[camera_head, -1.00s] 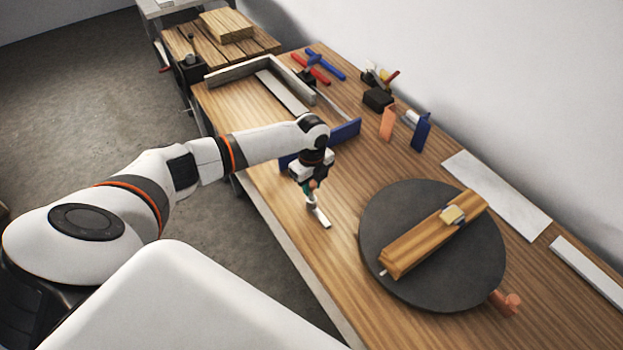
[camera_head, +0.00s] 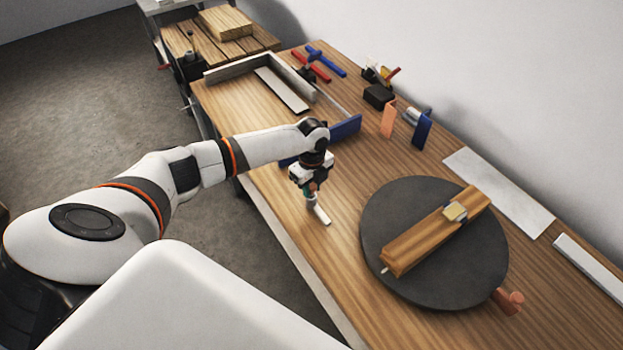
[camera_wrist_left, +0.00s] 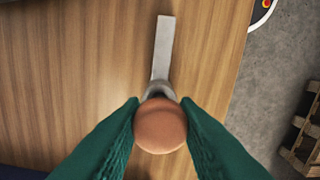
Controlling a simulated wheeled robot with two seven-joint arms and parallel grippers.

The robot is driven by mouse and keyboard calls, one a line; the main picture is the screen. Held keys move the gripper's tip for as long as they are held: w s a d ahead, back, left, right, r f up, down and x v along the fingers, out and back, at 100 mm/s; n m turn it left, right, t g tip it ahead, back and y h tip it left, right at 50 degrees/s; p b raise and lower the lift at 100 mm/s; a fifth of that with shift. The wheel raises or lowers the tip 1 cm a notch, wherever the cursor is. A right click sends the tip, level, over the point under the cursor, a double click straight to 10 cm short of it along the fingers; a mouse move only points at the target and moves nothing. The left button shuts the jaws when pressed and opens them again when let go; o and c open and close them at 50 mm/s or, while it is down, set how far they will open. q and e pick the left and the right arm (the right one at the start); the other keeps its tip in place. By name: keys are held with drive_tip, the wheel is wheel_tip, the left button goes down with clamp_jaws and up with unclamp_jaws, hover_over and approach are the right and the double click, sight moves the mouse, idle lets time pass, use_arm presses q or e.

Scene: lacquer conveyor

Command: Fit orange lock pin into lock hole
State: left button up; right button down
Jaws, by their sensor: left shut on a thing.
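My left gripper (camera_head: 311,199) is over the near left part of the wooden bench. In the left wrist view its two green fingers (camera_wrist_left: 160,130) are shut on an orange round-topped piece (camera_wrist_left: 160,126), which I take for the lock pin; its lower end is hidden. Right below it shows a grey ring with a flat pale strip (camera_wrist_left: 163,47) pointing away; the strip also shows in the head view (camera_head: 322,215). I cannot tell whether pin and ring are joined. Another orange peg-like part (camera_head: 509,301) sits at the dark turntable's near right edge. I cannot make out a lock hole. My right gripper is not in view.
The round dark turntable (camera_head: 390,215) carries a long wooden block (camera_head: 420,244) with a small pale piece on it. A blue panel (camera_head: 346,127) stands behind my left wrist. Orange and blue upright pieces (camera_head: 422,130) stand at the back. Bench between gripper and turntable is clear.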

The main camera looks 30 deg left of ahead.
use_arm(q)
drive_tip(key=shift+f+b, duration=0.35)
drive_tip(key=shift+f, duration=0.25)
drive_tip(key=o, duration=1.1)
drive_tip(key=shift+r, duration=0.1)
wheel_tip(320, 180, up, 12)
drive_tip(key=shift+f+b, duration=0.1)
drive_tip(key=shift+b, duration=0.7)
